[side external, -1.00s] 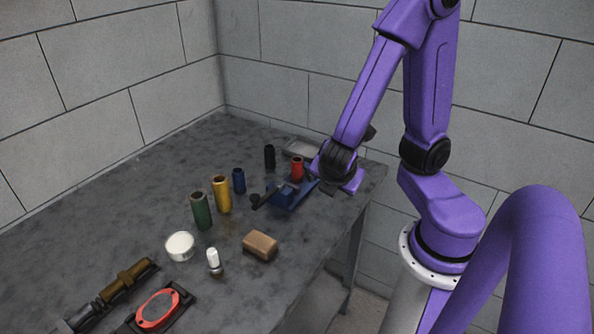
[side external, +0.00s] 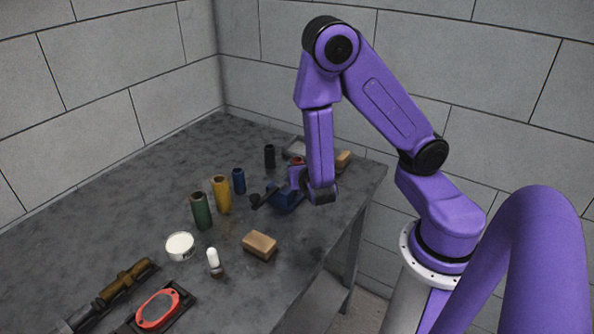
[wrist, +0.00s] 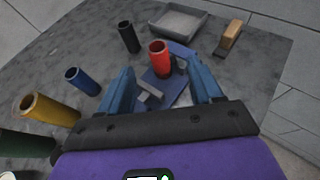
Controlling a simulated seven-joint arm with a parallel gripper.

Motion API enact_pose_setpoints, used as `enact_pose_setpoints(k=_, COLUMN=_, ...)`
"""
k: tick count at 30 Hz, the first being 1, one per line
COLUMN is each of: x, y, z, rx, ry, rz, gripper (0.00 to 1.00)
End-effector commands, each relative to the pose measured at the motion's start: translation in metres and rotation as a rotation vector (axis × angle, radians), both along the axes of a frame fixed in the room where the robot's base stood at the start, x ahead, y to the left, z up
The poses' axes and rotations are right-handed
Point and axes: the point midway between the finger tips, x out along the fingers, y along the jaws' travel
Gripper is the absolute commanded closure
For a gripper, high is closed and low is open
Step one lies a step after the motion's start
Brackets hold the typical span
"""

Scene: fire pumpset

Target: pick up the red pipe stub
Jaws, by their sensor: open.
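The red pipe stub (wrist: 160,60) stands upright with its open top showing in the wrist view. It is ahead of and between my gripper's two blue fingers (wrist: 159,70), which are spread apart with nothing held. In the side view only the stub's top rim (side external: 296,160) shows behind my arm. A blue vise (wrist: 172,88) with a grey part lies below the stub and between the fingers in the wrist view; it also shows in the side view (side external: 283,198). I cannot tell whether the stub rests on it or beside it.
A black pipe stub (wrist: 128,37), blue stub (wrist: 82,80), yellow stub (wrist: 48,109) and green stub (side external: 202,211) stand to the left. A grey tray (wrist: 180,34) and a wooden-topped item (wrist: 231,36) lie behind. A brown block (side external: 260,245) sits nearer the front.

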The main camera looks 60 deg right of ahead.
Motion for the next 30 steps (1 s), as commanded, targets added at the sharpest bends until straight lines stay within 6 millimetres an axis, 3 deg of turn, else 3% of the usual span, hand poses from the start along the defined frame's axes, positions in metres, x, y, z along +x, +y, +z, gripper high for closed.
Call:
enact_pose_setpoints(k=15, x=0.036, y=-0.041, z=-0.023, rx=0.001, ry=-0.001, rz=-0.004, gripper=0.35)
enact_pose_setpoints(k=22, x=0.045, y=-0.049, z=-0.029, rx=0.002, ry=0.0, rz=-0.002, gripper=0.35)
enact_pose_setpoints(k=30, x=0.067, y=-0.07, z=-0.048, rx=0.002, ry=-0.001, rz=-0.003, gripper=0.35)
